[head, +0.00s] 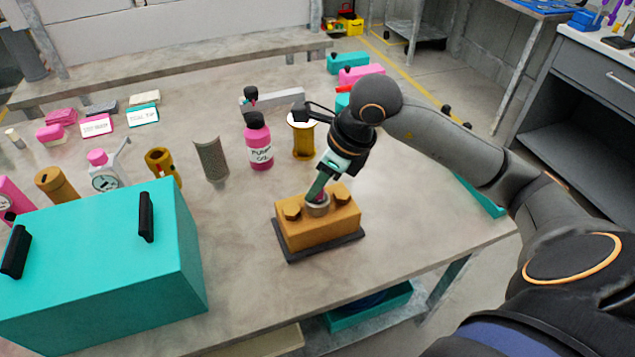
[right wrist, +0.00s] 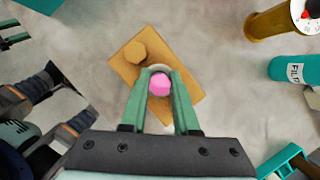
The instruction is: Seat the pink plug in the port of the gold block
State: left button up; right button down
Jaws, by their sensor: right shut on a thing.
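The gold block (head: 330,228) sits on a dark base plate (head: 320,250) near the front of the table. It has a hex bolt on either side of a round grey port (head: 317,207). My right gripper (head: 315,194) points down at the port from above and is shut on the pink plug. In the right wrist view the pink plug (right wrist: 160,84) shows between the green fingers of my right gripper (right wrist: 160,90), over the port. In the head view the fingers mostly hide the plug, so I cannot tell how deep it sits.
A large teal box (head: 100,270) with black handles stands at the front left. A pink bottle (head: 258,143), a grey cylinder (head: 211,160) and a gold cylinder (head: 303,138) stand behind the block. The table is clear between the teal box and the block.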

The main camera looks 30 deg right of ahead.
jog(key=shift+f, duration=0.1)
jog(key=c, duration=0.7)
grip_release()
pick_arm(q)
jog(key=shift+f, duration=0.2)
pick_arm(e)
jog(key=shift+o, duration=0.2)
pick_arm(q)
jog(key=shift+r, duration=0.1)
pick_arm(e)
jog(key=shift+r, duration=0.25)
pick_arm(q)
jog(key=shift+s+a+r+p, duration=0.1)
jog(key=shift+s+a+p, duration=0.25)
jog(key=shift+a+p, duration=0.1)
pick_arm(e)
jog(key=v, duration=1.1)
jog(key=shift+r, duration=0.4)
